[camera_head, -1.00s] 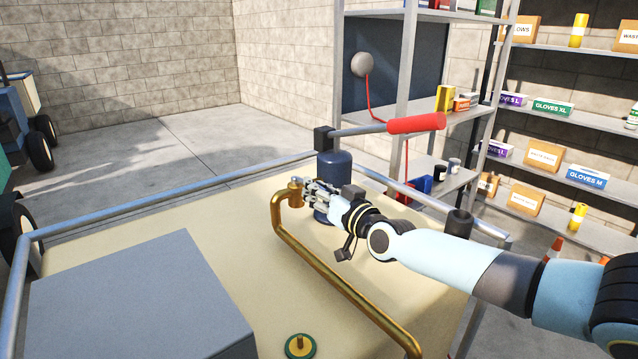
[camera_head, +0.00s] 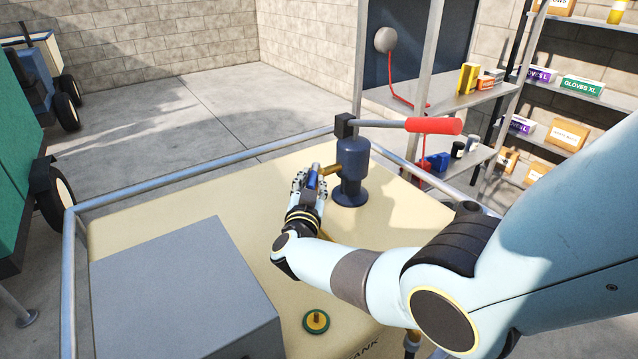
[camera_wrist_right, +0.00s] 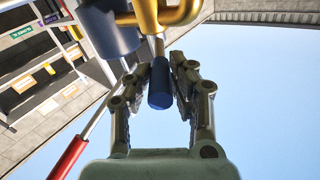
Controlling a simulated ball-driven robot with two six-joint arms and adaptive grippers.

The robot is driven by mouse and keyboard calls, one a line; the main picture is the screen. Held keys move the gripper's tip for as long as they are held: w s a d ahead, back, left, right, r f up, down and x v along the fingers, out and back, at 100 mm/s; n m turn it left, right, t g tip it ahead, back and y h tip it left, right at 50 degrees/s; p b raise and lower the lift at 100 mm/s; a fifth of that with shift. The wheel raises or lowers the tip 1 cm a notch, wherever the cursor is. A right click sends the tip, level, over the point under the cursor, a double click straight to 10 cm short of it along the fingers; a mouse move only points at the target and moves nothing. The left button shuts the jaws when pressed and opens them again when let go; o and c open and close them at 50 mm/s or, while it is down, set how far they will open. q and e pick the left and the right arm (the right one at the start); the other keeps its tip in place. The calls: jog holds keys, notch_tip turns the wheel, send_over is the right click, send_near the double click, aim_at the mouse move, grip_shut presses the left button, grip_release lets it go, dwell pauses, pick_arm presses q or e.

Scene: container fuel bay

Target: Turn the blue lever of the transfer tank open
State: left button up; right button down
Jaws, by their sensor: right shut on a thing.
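The transfer tank (camera_head: 180,220) is a cream, flat-topped tank inside a grey rail. On it stands a dark blue hand pump (camera_head: 352,168) with a long red-gripped handle (camera_head: 434,126). A brass pipe fitting (camera_wrist_right: 150,14) sits beside the pump body. The blue lever (camera_wrist_right: 160,86) sticks out from this fitting. My right gripper (camera_head: 311,174) is shut on the lever, left of the pump. In the right wrist view its two fingers (camera_wrist_right: 161,75) flank the lever's blue sleeve. My left gripper is not in view.
A grey box (camera_head: 185,290) covers the near left of the tank top. A green and brass cap (camera_head: 316,321) lies near the front edge. Shelves (camera_head: 480,95) with boxes stand behind on the right. The floor behind the tank is clear.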

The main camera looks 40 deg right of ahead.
jog(key=shift+w+a+m+g+h+b, duration=0.25)
jog(key=shift+w+m+g+h+b, duration=0.05)
jog(key=shift+m+g+h, duration=0.1)
jog(key=c, duration=1.2)
grip_release()
jog(key=shift+w, duration=0.1)
jog(key=shift+o, duration=0.2)
jog(key=shift+r, duration=0.1)
notch_tip(320, 180, up, 10)
jog(key=shift+a, duration=0.1)
jog(key=shift+c, duration=0.2)
